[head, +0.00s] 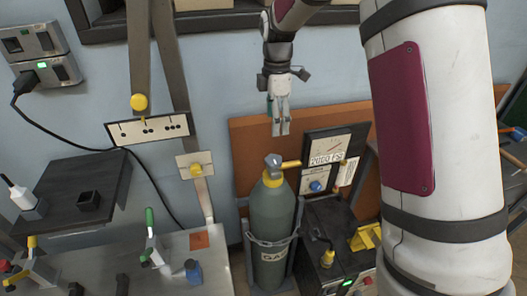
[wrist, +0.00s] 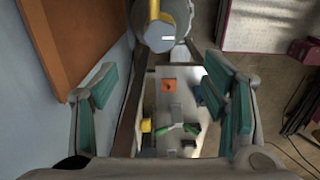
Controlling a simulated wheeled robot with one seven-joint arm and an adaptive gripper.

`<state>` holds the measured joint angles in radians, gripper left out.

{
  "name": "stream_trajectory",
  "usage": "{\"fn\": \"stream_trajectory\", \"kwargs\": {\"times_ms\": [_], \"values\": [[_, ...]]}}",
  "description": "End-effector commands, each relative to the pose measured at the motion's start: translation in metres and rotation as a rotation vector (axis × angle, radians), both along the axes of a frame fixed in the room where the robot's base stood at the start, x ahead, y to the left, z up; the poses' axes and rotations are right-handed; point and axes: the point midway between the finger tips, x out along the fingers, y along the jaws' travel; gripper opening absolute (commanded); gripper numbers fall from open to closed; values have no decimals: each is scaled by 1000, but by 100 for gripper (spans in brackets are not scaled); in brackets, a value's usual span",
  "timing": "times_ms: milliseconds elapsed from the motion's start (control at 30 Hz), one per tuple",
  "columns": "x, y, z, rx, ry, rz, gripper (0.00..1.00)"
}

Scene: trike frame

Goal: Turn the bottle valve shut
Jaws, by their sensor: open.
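The gas bottle (head: 270,232) stands upright against the wall in the head view, with a chain around it in a rack. Its valve (head: 273,161) is a grey knob on top, above a yellow collar, with a yellow lever pointing right. My gripper (head: 281,130) hangs a little above the valve, apart from it and empty. In the wrist view the grey valve top (wrist: 163,37) with its yellow lever (wrist: 154,10) shows at the top centre. There my gripper (wrist: 160,100) has its teal-padded fingers wide apart, with nothing between them.
A dark box with gauges (head: 330,160) stands right of the bottle. An orange-brown board (head: 250,135) is on the wall behind. A metal bench (head: 180,250) with clamps lies left of the bottle. My arm covers the right side of the head view.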

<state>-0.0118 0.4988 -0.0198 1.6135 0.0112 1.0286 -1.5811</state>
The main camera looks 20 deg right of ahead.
Motion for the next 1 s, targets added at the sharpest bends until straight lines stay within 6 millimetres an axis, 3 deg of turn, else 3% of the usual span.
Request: {"fn": "stream_trajectory", "kwargs": {"times_ms": [167,700,1000], "values": [[-1,0,-17,0,4,3,68],[-2,0,-115,-1,5,1,68],[0,0,-137,0,1,2,68]]}}
